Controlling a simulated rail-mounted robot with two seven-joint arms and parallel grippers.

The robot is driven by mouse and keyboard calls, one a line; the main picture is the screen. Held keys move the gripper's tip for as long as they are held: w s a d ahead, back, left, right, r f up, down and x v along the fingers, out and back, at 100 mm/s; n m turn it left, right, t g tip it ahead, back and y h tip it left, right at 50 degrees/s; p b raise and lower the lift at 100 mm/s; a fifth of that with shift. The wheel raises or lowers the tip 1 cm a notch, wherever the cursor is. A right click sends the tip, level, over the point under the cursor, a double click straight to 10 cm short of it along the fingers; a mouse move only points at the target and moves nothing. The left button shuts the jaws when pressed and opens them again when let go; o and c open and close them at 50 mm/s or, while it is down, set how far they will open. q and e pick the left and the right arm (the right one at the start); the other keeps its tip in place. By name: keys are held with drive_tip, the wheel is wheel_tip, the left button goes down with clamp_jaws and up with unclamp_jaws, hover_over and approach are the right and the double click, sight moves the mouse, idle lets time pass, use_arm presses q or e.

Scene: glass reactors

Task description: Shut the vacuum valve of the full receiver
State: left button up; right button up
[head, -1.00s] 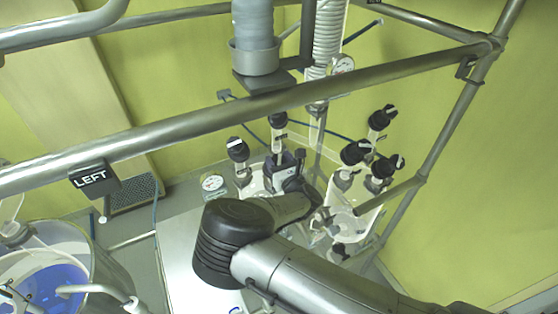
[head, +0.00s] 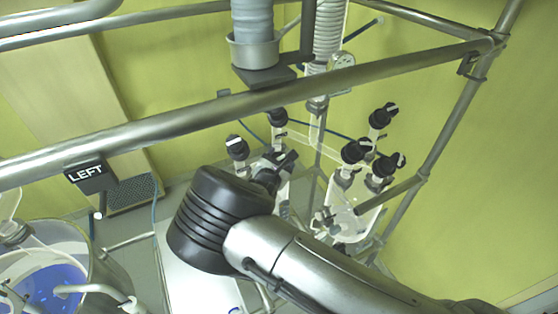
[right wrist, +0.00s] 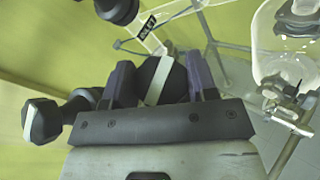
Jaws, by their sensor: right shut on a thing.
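My right gripper (right wrist: 160,82) is shut on a black valve knob (right wrist: 150,68) with a white bar, between two purple-grey fingers in the right wrist view. In the head view the right gripper (head: 274,168) is at the top of the left glass receiver (head: 283,190), mostly hidden by my arm. Two other black-knobbed valves of that receiver show, one at left (head: 237,148) and one behind (head: 277,117). The right glass receiver (head: 350,217) stands apart with its own black valves (head: 355,152). The receivers' fill levels are unclear. My left gripper is out of view.
A steel rail with a LEFT sign (head: 86,175) crosses above the receivers. A steel post (head: 440,150) stands at right. A glass vessel with blue liquid (head: 50,288) is at lower left.

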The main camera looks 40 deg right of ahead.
drive_tip(key=shift+m+g, duration=0.6)
drive_tip(key=shift+m, duration=0.1)
drive_tip(key=shift+g, duration=0.3)
drive_tip(key=shift+d, duration=0.1)
drive_tip(key=o, duration=0.9)
drive_tip(key=shift+r, duration=0.1)
